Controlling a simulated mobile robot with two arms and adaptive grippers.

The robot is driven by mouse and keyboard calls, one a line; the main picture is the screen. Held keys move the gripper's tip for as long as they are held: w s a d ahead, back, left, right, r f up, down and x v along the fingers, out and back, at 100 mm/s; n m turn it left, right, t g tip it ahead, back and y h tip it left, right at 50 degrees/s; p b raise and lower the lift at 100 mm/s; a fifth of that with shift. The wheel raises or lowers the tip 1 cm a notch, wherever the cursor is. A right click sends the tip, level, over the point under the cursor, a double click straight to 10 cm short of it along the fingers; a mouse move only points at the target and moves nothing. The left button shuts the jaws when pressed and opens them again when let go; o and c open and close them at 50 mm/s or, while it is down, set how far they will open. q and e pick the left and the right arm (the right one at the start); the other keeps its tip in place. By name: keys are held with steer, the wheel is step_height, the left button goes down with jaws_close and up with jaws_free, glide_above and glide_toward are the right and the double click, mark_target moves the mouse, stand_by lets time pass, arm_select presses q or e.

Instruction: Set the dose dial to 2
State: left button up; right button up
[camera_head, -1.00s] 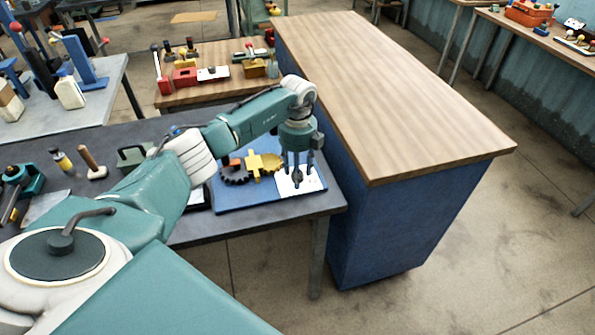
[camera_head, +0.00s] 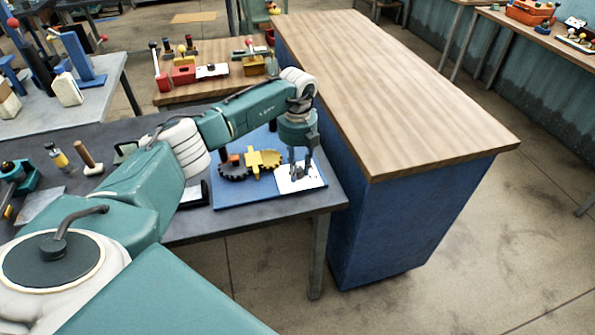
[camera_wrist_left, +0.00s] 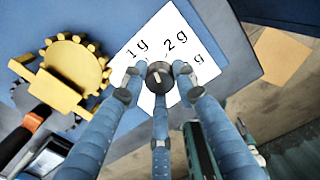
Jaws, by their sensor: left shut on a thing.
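The dose dial (camera_wrist_left: 158,76) is a small dark round knob with a short pale mark on its top, which points roughly to the top of the left wrist view. It stands on a white card (camera_wrist_left: 140,52) printed "1 g", "2 g" and another "g" whose number is hidden. The card also shows in the head view (camera_head: 313,183), on a blue board (camera_head: 228,196). My left gripper (camera_wrist_left: 159,84) points down with its three fingers shut around the dial; it also shows in the head view (camera_head: 300,169). My right gripper is not in view.
A yellow toothed wheel (camera_wrist_left: 75,65) stands on the board beside the card, with a dark gear (camera_head: 233,170) left of it. A tall blue cabinet with a wooden top (camera_head: 400,90) stands close to the right. Tools lie on the dark table (camera_head: 220,232) at left.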

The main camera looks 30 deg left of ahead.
arm_select(q)
steer(key=m+b, duration=0.2)
steer(key=m, duration=0.2)
steer(key=m+b, duration=0.1)
steer(key=m, duration=0.1)
steer(key=shift+m, duration=0.7)
steer(key=o, duration=1.1)
steer(key=shift+o, duration=0.2)
